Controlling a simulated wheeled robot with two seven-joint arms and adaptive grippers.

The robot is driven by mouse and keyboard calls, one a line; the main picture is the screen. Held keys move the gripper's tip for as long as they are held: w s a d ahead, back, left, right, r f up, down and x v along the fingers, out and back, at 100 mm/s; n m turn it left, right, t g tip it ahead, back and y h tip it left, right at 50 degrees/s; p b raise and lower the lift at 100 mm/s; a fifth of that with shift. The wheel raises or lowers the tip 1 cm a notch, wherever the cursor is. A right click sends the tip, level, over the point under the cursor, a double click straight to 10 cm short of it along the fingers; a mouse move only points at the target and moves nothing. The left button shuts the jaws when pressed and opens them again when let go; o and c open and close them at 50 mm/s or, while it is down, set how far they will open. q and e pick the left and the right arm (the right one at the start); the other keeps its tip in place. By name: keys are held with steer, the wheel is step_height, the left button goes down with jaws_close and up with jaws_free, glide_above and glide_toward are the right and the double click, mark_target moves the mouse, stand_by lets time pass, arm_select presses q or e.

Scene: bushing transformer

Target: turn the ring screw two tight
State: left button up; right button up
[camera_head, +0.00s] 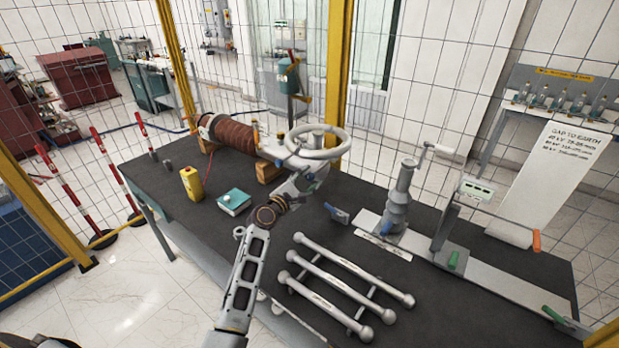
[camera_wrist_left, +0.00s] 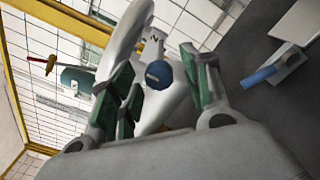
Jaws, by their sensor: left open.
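A large pale grey ring (camera_head: 318,142) sits at the end of the brown ribbed bushing (camera_head: 232,134) on the dark table. In the left wrist view its curved pale rim (camera_wrist_left: 122,42) rises behind the fingers. A round blue screw head (camera_wrist_left: 158,75) with a slot-like mark shows on the pale part below the ring; I cannot tell if it is screw two. My left gripper (camera_head: 308,172) is just in front of the ring's hub. In the wrist view its green-padded fingers (camera_wrist_left: 162,82) are open on either side of the blue screw head. Contact cannot be told. My right gripper is not seen.
Three grey rods (camera_head: 340,290) lie on a rack at the front. A grey crank stand (camera_head: 398,200) and a metal rail stand to the right. A yellow block (camera_head: 192,183) and a teal box (camera_head: 234,202) sit left. A yellow post (camera_head: 338,75) and mesh fence rise behind.

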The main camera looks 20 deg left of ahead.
arm_select(q)
steer(key=shift+x, duration=0.8)
steer(key=c, duration=1.1)
steer(key=shift+o, duration=0.2)
